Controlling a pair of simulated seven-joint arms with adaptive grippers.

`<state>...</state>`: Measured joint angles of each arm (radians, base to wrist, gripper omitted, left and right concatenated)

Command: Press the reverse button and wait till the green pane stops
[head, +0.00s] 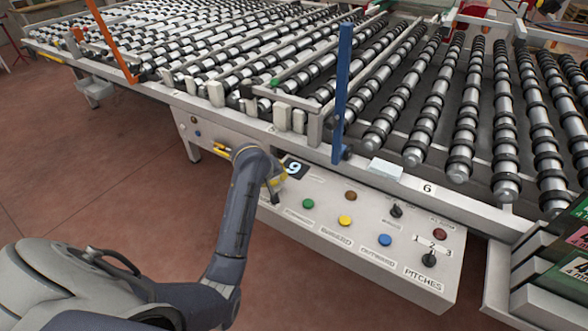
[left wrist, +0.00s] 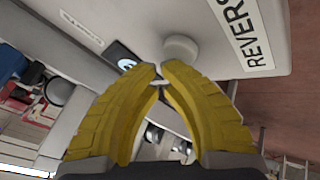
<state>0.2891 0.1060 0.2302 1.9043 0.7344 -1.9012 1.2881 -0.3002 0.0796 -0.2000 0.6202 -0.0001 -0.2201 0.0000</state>
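The control panel (head: 330,222) runs along the front of the roller table. My left gripper (head: 275,184) is over the panel's left end, beside the black "9" card. In the left wrist view my left gripper's yellow fingers (left wrist: 160,70) are brought together at the tips, with nothing seen between them. A pale round button (left wrist: 180,47) lies just beyond the tips, beside the REVERSE label (left wrist: 242,32). I cannot tell whether the tips touch it. In the head view the gripper hides that button. I cannot make out a green pane clearly. My right gripper is not in view.
The panel also carries a green button (head: 308,204), a yellow button (head: 345,221), a blue button (head: 385,240), a brown button (head: 351,196), a red button (head: 440,234) and black knobs. A blue post (head: 343,90) stands behind the panel. Rollers (head: 300,60) fill the table behind.

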